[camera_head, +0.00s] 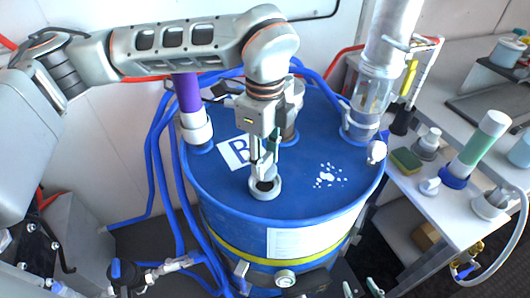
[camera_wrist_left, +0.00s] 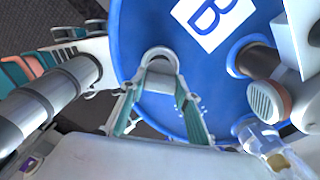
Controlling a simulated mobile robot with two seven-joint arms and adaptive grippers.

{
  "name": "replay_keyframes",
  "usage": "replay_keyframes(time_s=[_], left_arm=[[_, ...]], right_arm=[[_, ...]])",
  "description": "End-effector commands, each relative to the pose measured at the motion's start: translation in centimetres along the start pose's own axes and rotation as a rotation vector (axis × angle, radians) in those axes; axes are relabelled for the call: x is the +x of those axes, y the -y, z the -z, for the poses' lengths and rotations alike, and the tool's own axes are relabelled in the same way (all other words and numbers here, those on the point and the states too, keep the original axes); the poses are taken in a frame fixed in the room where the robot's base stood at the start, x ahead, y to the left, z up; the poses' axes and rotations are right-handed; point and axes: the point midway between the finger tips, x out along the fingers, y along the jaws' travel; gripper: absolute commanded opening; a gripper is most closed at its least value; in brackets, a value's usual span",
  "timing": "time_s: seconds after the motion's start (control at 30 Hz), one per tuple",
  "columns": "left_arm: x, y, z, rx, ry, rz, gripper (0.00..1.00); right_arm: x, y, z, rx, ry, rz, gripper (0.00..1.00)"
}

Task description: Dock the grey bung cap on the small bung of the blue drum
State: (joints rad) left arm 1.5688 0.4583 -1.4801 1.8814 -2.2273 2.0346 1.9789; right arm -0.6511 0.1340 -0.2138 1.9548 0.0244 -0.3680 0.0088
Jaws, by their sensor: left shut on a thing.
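My left gripper (camera_head: 263,170) reaches down over the top of the blue drum (camera_head: 310,203), near its front edge. It is shut on the grey bung cap (camera_head: 265,187), a round grey piece with a dark middle; it also shows between the fingertips in the left wrist view (camera_wrist_left: 160,56). The cap is low over the drum top. The small bung under it is hidden, and I cannot tell whether the cap touches it. Two pale, teal-lined tips at the bottom edge appear to be my right gripper (camera_head: 361,289), spread apart and empty.
A purple-topped fitting (camera_head: 190,110) and a clear-and-white pipe (camera_head: 375,100) stand on the drum. A white label with a B (camera_head: 236,151) and white spots (camera_head: 329,176) mark its top. A bench (camera_head: 440,205) with bottles and a sponge (camera_head: 405,160) is at right. Blue hoses run at left.

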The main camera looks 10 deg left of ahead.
Motion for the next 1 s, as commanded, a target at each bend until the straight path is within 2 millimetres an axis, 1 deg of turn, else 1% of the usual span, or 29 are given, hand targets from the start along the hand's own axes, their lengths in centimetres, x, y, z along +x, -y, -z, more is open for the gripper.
replay_keyframes(time_s=[0.03,0.1,0.3,1.0], left_arm=[[0.8,-0.1,0.0,0.0,0.0,-0.002,0.1],[1.4,-0.1,0.0,-0.001,0.0,-0.003,0.1],[2.8,0.0,0.0,0.0,0.0,-0.001,0.1],[2.9,0.0,0.0,0.001,0.0,0.0,0.1]], right_arm=[[0.1,0.1,0.1,-0.001,-0.006,0.003,0.4],[0.2,0.1,0.2,-0.001,-0.012,0.002,0.4],[0.4,-0.1,0.1,-0.004,-0.015,-0.001,0.4],[0.5,-0.2,-0.6,-0.006,-0.004,-0.002,0.4]])
